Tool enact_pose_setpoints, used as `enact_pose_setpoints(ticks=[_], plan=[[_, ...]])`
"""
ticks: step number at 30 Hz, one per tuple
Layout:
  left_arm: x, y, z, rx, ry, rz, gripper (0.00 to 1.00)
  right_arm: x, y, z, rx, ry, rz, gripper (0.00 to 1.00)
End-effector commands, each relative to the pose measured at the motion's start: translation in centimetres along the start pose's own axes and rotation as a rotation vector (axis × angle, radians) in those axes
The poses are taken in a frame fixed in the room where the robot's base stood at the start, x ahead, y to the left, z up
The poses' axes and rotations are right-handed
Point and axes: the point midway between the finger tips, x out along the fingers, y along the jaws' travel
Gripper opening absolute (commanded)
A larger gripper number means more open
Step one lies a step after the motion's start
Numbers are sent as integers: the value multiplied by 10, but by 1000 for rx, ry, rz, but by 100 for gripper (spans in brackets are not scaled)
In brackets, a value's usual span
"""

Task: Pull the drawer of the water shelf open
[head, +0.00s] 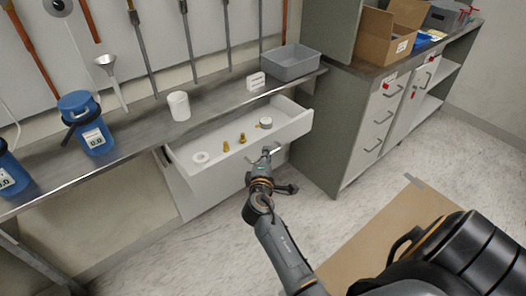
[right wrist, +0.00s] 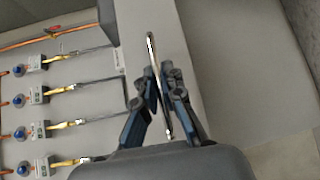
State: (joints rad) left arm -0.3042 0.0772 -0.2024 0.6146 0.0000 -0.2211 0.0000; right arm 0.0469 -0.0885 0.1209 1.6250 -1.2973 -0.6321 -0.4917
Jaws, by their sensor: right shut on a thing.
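The white drawer (head: 243,150) under the metal water shelf (head: 137,133) stands pulled out in the head view. Its inside shows a white ring, two brass fittings (head: 226,146) and a small round roll (head: 265,123). My right gripper (head: 268,153) is at the middle of the drawer's front. In the right wrist view its two fingers (right wrist: 160,100) are shut on the drawer's metal bar handle (right wrist: 152,60). The gripper hides part of the handle in the head view. My left gripper is not in view.
Blue jugs (head: 91,128), a white cup (head: 179,106) and a grey bin (head: 290,63) stand on the shelf top. A grey cabinet (head: 376,118) stands close to the drawer's right. A cardboard sheet (head: 372,232) lies on the floor; floor in front of the drawer is clear.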

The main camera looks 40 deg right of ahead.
Motion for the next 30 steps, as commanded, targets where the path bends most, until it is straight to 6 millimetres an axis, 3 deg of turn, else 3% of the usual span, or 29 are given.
enact_pose_setpoints(ticks=[5,17,18,19,30], plan=[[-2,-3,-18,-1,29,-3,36,-3,-1,5,-1,-3,0,0],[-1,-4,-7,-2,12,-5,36,-4,-1,6,-1,-4,1,0],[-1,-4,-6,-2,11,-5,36,-4,-1,6,-1,-4,1,16],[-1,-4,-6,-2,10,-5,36,-4,-1,6,-1,-4,1,19],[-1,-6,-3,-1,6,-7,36,-11,-2,5,0,0,0,19]])
